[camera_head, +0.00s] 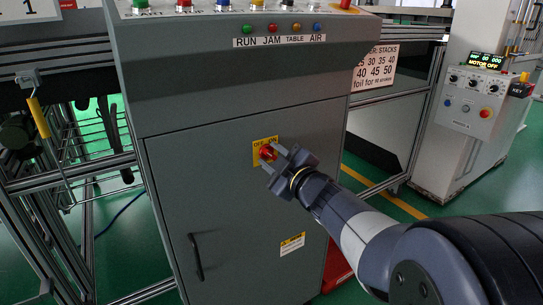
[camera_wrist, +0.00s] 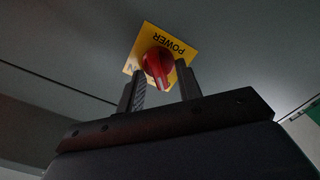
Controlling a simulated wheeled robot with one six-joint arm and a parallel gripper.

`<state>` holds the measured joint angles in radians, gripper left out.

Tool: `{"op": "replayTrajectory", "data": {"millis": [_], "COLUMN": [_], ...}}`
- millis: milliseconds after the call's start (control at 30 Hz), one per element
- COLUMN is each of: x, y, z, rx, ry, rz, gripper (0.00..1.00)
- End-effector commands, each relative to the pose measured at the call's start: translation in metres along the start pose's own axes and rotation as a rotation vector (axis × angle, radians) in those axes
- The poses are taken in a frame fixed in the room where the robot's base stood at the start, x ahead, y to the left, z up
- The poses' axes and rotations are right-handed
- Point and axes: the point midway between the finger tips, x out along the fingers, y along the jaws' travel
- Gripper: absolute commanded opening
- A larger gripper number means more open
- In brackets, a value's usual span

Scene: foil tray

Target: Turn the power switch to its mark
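The power switch is a red rotary knob (camera_head: 267,153) on a yellow plate (camera_head: 258,159) on the grey cabinet's front; the plate's upper edge carries small lettering in the head view. In the wrist view the red knob (camera_wrist: 157,64) sits on the yellow plate (camera_wrist: 180,47), which reads POWER upside down. My gripper (camera_head: 271,158) is at the knob, its fingers apart. In the wrist view my gripper (camera_wrist: 162,84) has one finger on each side of the knob's handle, with visible gaps. Part of the plate's lettering is hidden behind the knob and fingers.
The grey cabinet (camera_head: 220,215) has a black door handle (camera_head: 195,257) at lower left. A row of coloured buttons sits along the panel top. A metal frame (camera_head: 70,180) stands at left, and a control box (camera_head: 475,100) at right.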

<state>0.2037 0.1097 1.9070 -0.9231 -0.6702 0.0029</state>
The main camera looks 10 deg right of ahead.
Motion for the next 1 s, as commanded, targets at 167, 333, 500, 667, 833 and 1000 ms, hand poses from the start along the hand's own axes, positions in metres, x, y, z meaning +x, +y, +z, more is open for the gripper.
{"op": "replayTrajectory", "data": {"millis": [167, 333, 500, 667, 833, 1000], "x": [-0.032, -0.068, -0.091, -0.1, -0.102, -0.102], "y": [0.003, 0.003, 0.002, 0.001, 0.0, 0.0], "z": [-0.001, -0.001, 0.0, 0.0, 0.0, 0.0], "rx": [-0.002, -0.002, -0.001, -0.001, -0.001, -0.001], "ry": [-0.004, -0.003, -0.003, -0.001, 0.0, 0.0], "rz": [0.004, 0.005, 0.003, 0.001, 0.0, 0.0], "gripper": [0.34, 0.34, 0.34, 0.34, 0.34, 0.34]}}
